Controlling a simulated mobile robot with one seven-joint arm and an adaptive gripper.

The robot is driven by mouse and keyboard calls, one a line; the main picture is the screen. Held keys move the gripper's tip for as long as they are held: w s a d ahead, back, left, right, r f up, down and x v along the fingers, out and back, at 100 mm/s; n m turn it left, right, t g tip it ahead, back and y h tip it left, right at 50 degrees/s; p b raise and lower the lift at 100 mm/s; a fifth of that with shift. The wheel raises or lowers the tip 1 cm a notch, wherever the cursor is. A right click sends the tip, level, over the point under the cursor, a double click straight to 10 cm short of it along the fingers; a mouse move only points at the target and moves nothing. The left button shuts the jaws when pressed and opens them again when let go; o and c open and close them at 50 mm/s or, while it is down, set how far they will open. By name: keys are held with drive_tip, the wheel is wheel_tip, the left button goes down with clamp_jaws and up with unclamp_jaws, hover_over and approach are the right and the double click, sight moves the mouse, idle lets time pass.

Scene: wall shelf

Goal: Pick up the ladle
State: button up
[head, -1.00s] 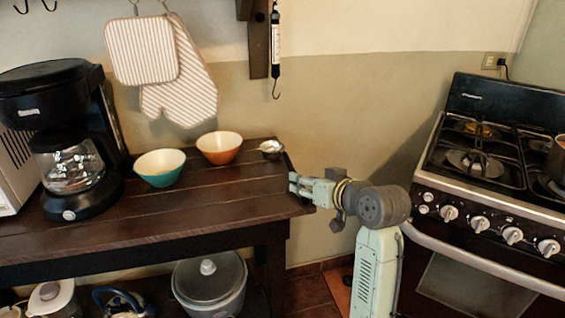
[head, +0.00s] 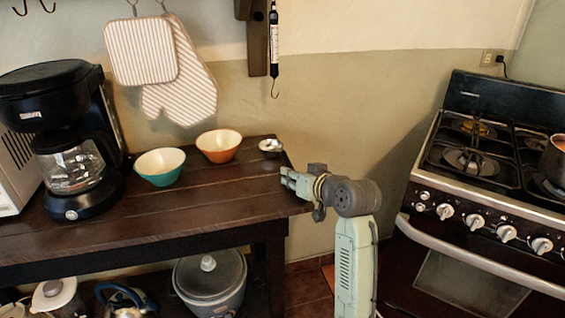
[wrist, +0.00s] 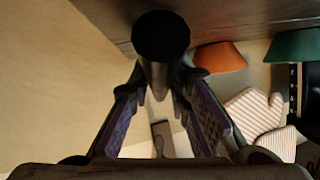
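The ladle (head: 271,146) looks like a small silvery thing at the right back corner of the dark wooden table (head: 215,197), right of the orange bowl. My gripper (head: 284,179) is at the table's right edge, in front of the ladle and apart from its bowl. In the wrist view my gripper (wrist: 159,98) has its two purple-padded fingers spread, with light showing between them. A dark round shape with a grey stem (wrist: 158,78), likely part of the ladle, shows at and beyond the fingertips. I cannot tell whether the fingers touch it.
An orange bowl (head: 219,147) and a teal bowl (head: 160,168) stand left of the ladle. A coffee maker (head: 68,140) is at the far left. A hanging scale (head: 274,45) is on the wall above. The stove (head: 480,170) stands at the right. The table's front is clear.

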sight(287, 163)
clamp_jaws()
drive_tip(key=shift+r, duration=0.15)
drive_tip(key=shift+r, duration=0.55)
wheel_tip(287, 163, up, 2)
drive_tip(key=shift+r+b, duration=0.1)
drive_tip(key=shift+b, duration=0.45)
drive_tip(key=s+a+r+b, duration=0.1)
drive_tip(key=s+a+b, duration=0.1)
drive_tip(key=s, duration=1.4)
drive_tip(key=shift+r+b, duration=0.25)
drive_tip(key=shift+b, duration=0.25)
drive_tip(key=shift+c, duration=0.3)
unclamp_jaws()
clamp_jaws()
